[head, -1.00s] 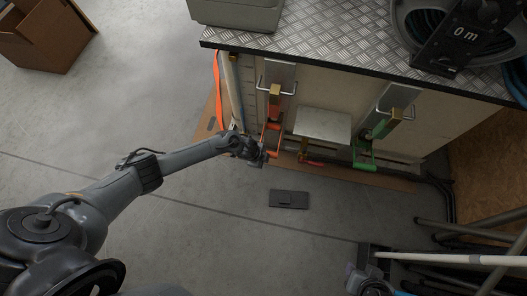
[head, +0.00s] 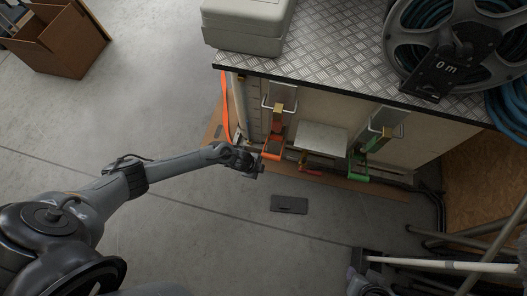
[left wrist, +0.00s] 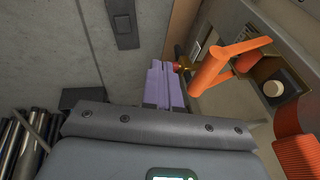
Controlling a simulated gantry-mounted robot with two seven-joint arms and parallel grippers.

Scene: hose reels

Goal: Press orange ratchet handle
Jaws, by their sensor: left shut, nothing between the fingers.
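The orange ratchet handle (head: 274,148) is on the front of the crate, at the lower end of its left strap. In the left wrist view the handle (left wrist: 216,69) is large, right of centre, and juts towards the fingers. My left gripper (head: 259,167) is just left of and below the handle in the head view. In the left wrist view its purple fingers (left wrist: 163,72) are shut with nothing between them. They point at the handle's left side, and a gap seems to separate them from its bar. My right gripper is not clearly visible.
A green ratchet (head: 360,163) is on the right strap, with a pale shelf (head: 320,139) between the two. A hose reel (head: 448,45) and a grey case (head: 246,25) stand on the crate top. Poles lie at lower right. The floor in front is clear apart from a dark plate (head: 289,204).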

